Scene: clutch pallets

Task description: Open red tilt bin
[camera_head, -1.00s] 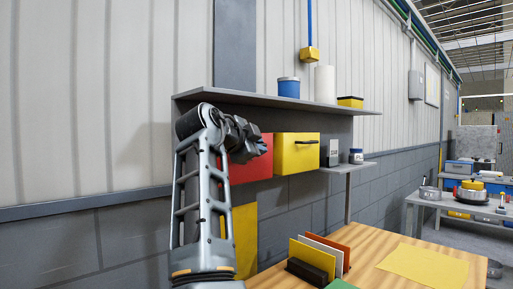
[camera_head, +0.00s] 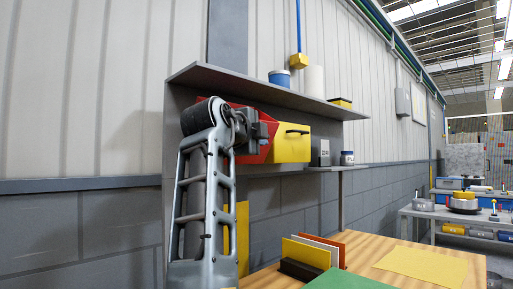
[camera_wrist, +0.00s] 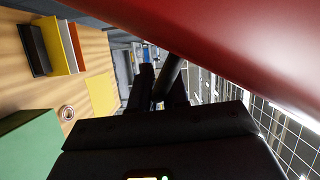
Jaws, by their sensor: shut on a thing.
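The red tilt bin (camera_head: 269,117) hangs under the grey shelf, to the left of the yellow bin (camera_head: 291,143). Its front is tipped outward, with a slanted red side showing past the yellow bin's face. My gripper (camera_head: 264,138) is at the red bin's front and covers much of it. In the wrist view, the bin's red face (camera_wrist: 235,40) fills the top right, close to my gripper (camera_wrist: 163,85). The fingers are shut on a dark bar there, which looks like the bin's handle. The handle is hidden in the head view.
The shelf (camera_head: 250,90) above holds a blue-lidded tub, a white cylinder and a yellow box. A wooden table (camera_head: 375,262) below carries upright coloured folders (camera_head: 313,250) and a green item (camera_head: 345,281).

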